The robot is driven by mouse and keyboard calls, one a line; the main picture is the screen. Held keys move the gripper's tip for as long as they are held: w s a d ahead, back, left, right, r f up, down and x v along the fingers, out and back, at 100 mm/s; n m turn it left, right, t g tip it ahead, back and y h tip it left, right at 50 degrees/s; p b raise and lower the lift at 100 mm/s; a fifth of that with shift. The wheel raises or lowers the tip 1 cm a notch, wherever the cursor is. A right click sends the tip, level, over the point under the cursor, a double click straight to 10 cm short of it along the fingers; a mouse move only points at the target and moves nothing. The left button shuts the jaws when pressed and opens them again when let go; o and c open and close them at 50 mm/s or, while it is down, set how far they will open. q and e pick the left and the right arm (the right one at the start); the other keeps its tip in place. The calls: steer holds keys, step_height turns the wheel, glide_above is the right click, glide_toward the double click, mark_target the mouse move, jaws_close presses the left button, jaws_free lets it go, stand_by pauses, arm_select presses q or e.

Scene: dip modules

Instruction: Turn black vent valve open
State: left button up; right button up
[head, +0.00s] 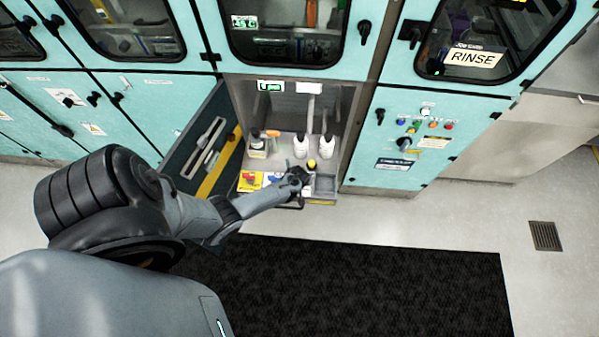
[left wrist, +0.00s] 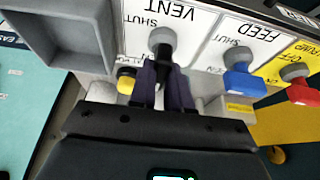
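The black vent valve (left wrist: 163,57) is in the upper middle of the left wrist view. It has a grey round hub and a black lever pointing down the picture, below the upside-down VENT label. My left gripper (left wrist: 164,75) has its two dark fingers close on either side of the lever, which they partly hide; it looks shut on it. In the head view my left gripper (head: 300,180) is at the front of the open cabinet bay, and the valve is too small to make out. My right gripper is in neither view.
A blue valve (left wrist: 243,82) under FEED and a red valve (left wrist: 302,90) stand right of the black one. A yellow knob (left wrist: 126,80) is close left of the fingers. Bottles (head: 300,146) stand on the shelf behind.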

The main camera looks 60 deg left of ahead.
arm_select(q)
steer(key=o, duration=0.4)
steer(key=shift+s+d+f, duration=0.1)
steer(key=shift+s+f, duration=0.1)
steer(key=shift+f, duration=0.05)
steer(key=shift+r, duration=0.1)
steer(key=shift+w, duration=0.1)
steer(key=shift+r, duration=0.15)
steer(key=p+v, duration=0.3)
steer(key=v, duration=0.7)
steer(key=shift+d+r, duration=0.1)
steer(key=shift+r, duration=0.15)
